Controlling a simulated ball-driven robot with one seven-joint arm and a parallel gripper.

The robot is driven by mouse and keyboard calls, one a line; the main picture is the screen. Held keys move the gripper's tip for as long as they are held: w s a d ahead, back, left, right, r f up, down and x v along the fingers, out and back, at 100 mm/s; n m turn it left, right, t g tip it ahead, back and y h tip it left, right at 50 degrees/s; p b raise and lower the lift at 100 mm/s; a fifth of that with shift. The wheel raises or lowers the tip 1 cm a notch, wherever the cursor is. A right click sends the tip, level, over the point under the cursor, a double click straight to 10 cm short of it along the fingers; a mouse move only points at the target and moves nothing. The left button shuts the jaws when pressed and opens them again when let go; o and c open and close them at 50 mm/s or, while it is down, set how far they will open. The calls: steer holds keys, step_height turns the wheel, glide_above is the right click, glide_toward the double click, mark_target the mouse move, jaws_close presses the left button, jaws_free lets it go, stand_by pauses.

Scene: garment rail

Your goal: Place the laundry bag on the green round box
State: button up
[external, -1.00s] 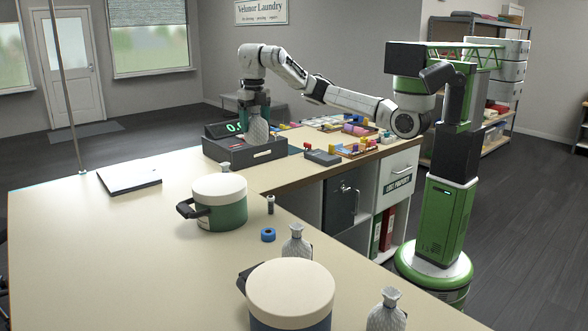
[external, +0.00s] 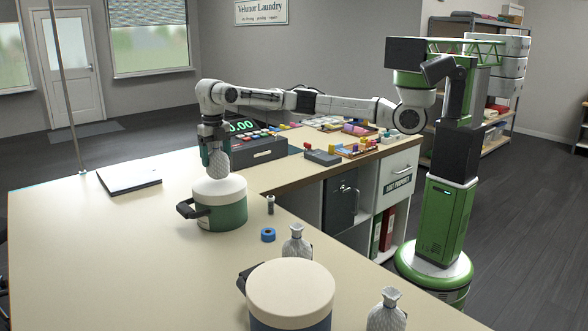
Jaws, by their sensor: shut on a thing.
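My gripper (external: 215,146) is shut on a small grey patterned laundry bag (external: 219,166). The bag is upright, right at the cream lid of the green round box (external: 222,215). I cannot tell whether its bottom touches the lid. The box stands on the counter with a black handle on its left side. Two similar bags stand on the counter, one (external: 297,243) behind a blue round box and one (external: 387,312) at the front right.
The blue round box (external: 291,295) with a cream lid stands at the front. A blue tape roll (external: 268,235) and a small dark cylinder (external: 270,205) lie right of the green box. The till (external: 255,148) is behind. The counter's left side is clear, apart from a notebook (external: 129,178).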

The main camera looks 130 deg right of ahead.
steer(key=shift+f, duration=1.25)
steer(key=shift+f, duration=0.1)
steer(key=o, duration=1.2)
step_height(320, 180, up, 12)
steer(key=shift+r, duration=0.1)
